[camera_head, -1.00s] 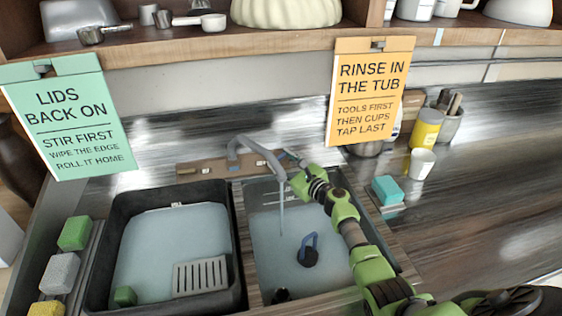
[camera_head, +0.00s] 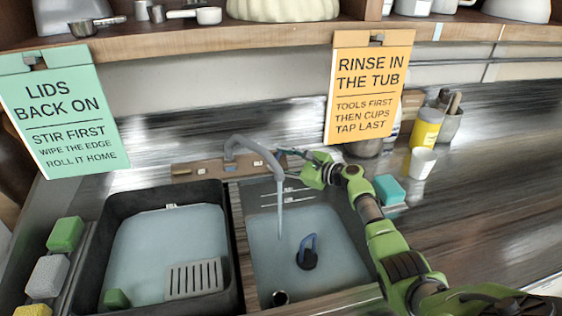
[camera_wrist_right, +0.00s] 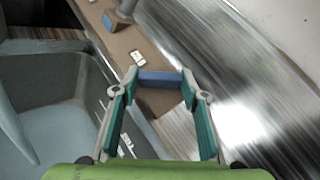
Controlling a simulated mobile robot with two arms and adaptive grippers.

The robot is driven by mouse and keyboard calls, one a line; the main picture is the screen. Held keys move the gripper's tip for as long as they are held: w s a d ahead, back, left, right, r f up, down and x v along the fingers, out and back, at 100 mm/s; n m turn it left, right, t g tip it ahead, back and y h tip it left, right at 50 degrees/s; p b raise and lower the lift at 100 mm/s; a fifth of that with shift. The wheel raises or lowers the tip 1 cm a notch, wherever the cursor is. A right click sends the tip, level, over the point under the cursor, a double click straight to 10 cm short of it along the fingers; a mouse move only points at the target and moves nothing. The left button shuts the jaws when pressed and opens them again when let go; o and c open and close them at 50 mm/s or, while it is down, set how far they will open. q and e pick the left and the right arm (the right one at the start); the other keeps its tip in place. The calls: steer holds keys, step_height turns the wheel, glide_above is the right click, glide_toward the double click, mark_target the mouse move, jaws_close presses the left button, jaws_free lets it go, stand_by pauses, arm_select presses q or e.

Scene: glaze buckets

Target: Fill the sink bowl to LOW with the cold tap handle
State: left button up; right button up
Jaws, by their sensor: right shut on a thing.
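The sink bowl (camera_head: 354,275) is the right-hand basin in the head view and holds pale water. Two marks (camera_head: 284,197) show on its back wall just above the water; their labels are too small to read. A thin stream of water (camera_head: 280,215) falls from the grey spout (camera_head: 262,152) into the bowl. My right gripper (camera_head: 291,153) is at the tap, right of the spout. In the right wrist view its fingers (camera_wrist_right: 161,87) are shut on the blue cold tap handle (camera_wrist_right: 158,77). My left gripper is out of view.
A dark tub (camera_head: 237,262) with water, a slotted grey piece and a green block stands left of the bowl. A blue-handled dark object (camera_head: 307,257) is in the bowl. A teal sponge (camera_head: 390,189) and white cup (camera_head: 421,162) stand right. Two signs hang above.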

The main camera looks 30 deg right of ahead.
steer(key=shift+r, duration=0.15)
steer(key=o, duration=1.1)
steer(key=shift+w, duration=0.1)
steer(key=shift+a, duration=0.1)
steer(key=v, duration=1.2)
